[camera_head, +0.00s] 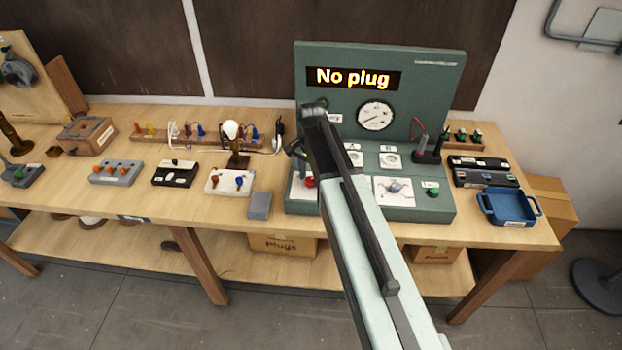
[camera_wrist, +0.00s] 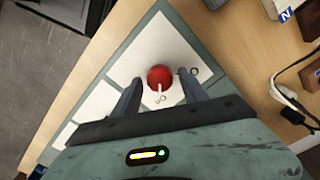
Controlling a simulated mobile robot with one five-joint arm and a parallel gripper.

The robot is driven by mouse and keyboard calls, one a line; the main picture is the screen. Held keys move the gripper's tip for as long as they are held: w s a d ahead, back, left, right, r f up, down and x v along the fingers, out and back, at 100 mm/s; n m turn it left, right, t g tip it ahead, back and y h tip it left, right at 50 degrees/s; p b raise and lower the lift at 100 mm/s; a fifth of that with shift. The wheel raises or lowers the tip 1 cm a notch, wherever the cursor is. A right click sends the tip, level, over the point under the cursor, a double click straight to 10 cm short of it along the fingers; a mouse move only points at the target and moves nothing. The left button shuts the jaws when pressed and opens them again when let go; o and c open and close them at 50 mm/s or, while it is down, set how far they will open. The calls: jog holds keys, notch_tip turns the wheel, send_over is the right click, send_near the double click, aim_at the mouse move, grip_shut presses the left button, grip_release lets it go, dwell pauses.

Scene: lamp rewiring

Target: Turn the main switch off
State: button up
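The green test console (camera_head: 455,85) stands on the bench, and its display (camera_head: 352,78) reads "No plug". A red round-headed switch (camera_head: 310,181) is at the left end of its sloped front panel. In the wrist view the red switch (camera_wrist: 159,75) shows on a white plate with small marks, too small to read surely. My gripper (camera_wrist: 161,80) is open, with one finger on either side of the red switch in that view. I see no contact; the height gap cannot be told. In the head view my arm hides part of the panel and most of the gripper.
Right of my arm, the console has a dial knob (camera_head: 394,188) and a green button (camera_head: 433,192). A blue tray (camera_head: 511,222) stands at the bench's right. A grey block (camera_head: 260,205) and a lamp bulb (camera_head: 231,129) stand left of the console.

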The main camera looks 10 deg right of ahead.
grip_shut()
jog(key=shift+n, duration=0.3)
jog(key=n, duration=0.8)
jog(key=shift+n, duration=0.4)
jog(key=n, duration=0.4)
jog(key=shift+n, duration=0.3)
jog(key=shift+a+n, duration=0.1)
jog(key=shift+n, duration=1.8)
